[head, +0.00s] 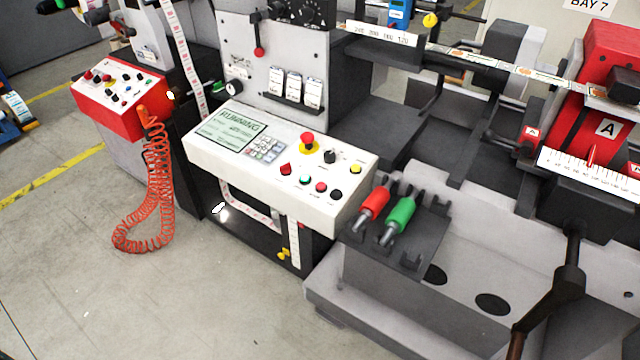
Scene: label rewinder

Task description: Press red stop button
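The white control panel (350,200) is on the front of the machine, in the middle of the head view. Its screen (238,130) appears to read RUNNING. Several red controls show on it: a red mushroom button on a yellow collar (307,140), a red angular switch or button (286,169) and a small round red button (321,187). Their labels are too small to read, so I cannot tell which is marked stop. A green-white button (305,180), a black button (336,195) and a yellow button (355,169) are close by. Neither of my grippers is in view.
Red and green handled tools (388,215) stand in a dark rack just right of the panel. A red box with buttons (120,95) and a coiled red cable (150,215) are at left. A dark lever (560,285) rises at lower right. Floor in front is clear.

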